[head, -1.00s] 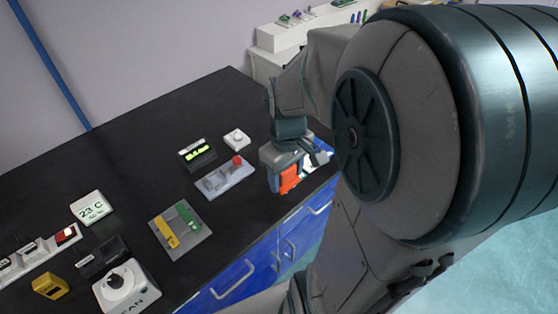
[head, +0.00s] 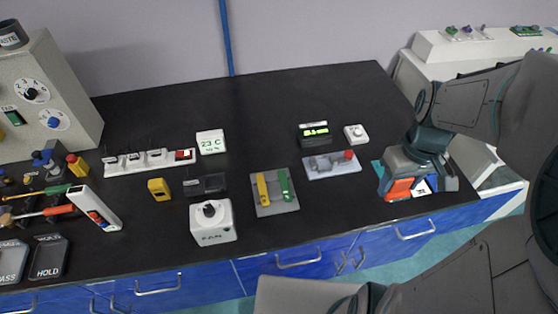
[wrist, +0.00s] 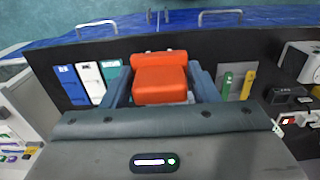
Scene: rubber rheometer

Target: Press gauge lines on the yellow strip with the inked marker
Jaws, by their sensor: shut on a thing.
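The yellow strip (head: 262,187) lies beside a green strip (head: 285,184) on a grey plate (head: 275,208) near the bench's front edge. In the wrist view the yellow strip (wrist: 248,84) and green strip (wrist: 226,83) are right of my gripper. My gripper (wrist: 160,88) is shut on an orange block, apparently the marker (wrist: 160,75). The block also shows in the head view (head: 398,189), near the bench's right end, well right of the strips. Its underside and any ink are hidden. I cannot tell whether it touches the bench.
White, blue and teal flat pieces lie beside the gripper; the white one (wrist: 89,80) shows clearly. A grey fixture with a red knob (head: 349,155) stands between gripper and plate. A fan box (head: 212,222) stands left of the plate. The bench's back middle is clear.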

